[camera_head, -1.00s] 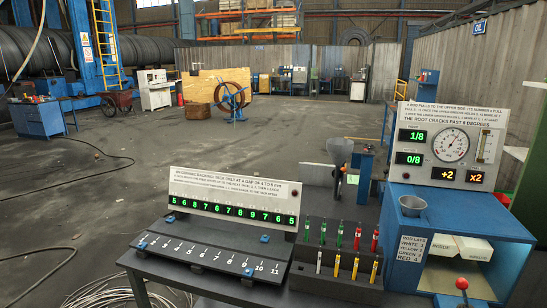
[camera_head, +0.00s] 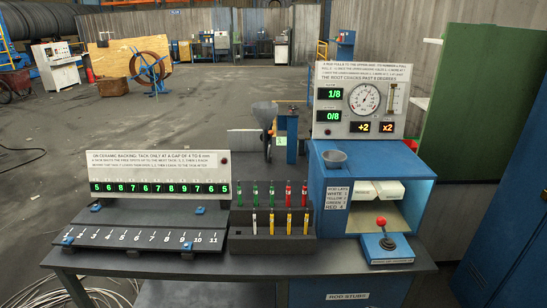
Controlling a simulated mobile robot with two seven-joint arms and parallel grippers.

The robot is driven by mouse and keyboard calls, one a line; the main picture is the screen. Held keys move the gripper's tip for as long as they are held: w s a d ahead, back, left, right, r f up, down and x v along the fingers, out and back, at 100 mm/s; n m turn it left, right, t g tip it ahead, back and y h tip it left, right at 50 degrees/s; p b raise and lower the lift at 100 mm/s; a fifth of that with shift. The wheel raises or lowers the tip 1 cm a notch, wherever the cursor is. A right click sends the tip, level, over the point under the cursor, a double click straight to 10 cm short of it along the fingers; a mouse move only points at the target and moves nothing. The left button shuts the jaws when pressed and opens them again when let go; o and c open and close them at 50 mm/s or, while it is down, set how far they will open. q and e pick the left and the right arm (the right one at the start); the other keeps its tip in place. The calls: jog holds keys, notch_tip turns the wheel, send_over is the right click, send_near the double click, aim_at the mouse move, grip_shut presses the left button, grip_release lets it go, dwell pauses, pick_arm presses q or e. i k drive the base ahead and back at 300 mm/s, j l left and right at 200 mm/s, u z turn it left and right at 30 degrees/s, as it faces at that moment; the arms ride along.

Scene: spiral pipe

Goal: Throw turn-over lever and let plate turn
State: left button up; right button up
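A lever with a red ball knob (camera_head: 381,222) stands on a small blue base (camera_head: 386,248) at the right front of the bench, its shaft close to upright. A blue cabinet (camera_head: 327,190) behind it has an open bay with two white blocks (camera_head: 388,191) inside. The panel (camera_head: 361,101) above it has a round dial and reads 1/8, 0/8, +2 and x2. A flat light grey plate (camera_head: 244,143) shows at the back of the bench, beside a small blue stand; I cannot tell if it is the plate named in the task. Neither of my grippers is in view.
A numbered dark board (camera_head: 140,238) and a display board (camera_head: 158,174) with green digits fill the bench's left. A black rack (camera_head: 272,241) holds coloured rods in the middle. A green panel (camera_head: 470,100) and a blue cabinet stand at right. Open floor lies behind left.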

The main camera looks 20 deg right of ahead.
aim_at(381, 221)
jog(key=z, duration=1.5)
